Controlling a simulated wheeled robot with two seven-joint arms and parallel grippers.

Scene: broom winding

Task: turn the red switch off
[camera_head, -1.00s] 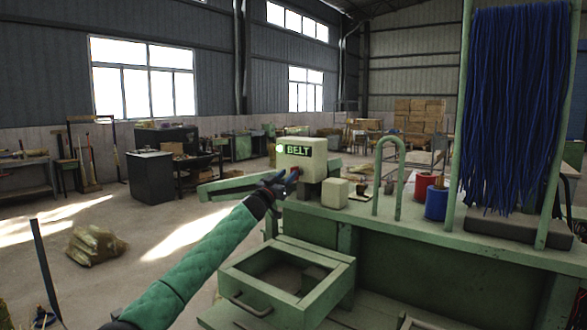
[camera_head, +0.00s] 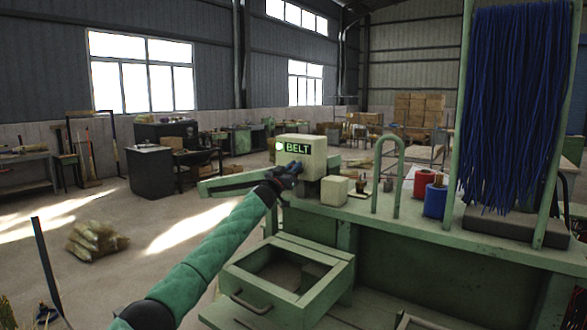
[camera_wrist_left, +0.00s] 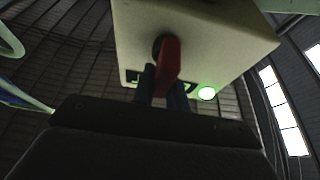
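The red switch (camera_wrist_left: 168,62) is a lever on the face of a cream box (camera_head: 307,155) labelled BELT. A lit green lamp (camera_wrist_left: 207,93) is on the box, and its glow (camera_head: 280,147) also shows in the head view. My left gripper (camera_head: 288,176) is at the box's front. In the left wrist view its two dark fingers (camera_wrist_left: 163,92) are close together at the lever's end, one toward each side. I cannot tell whether they press on it. In the head view the gripper hides the switch. My right gripper is not in view.
The box stands on a green workbench (camera_head: 400,226) with an open drawer frame (camera_head: 288,277) below. To its right are a small cream block (camera_head: 334,190), a green hoop (camera_head: 388,165), red and blue spools (camera_head: 435,202) and hanging blue strands (camera_head: 515,100).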

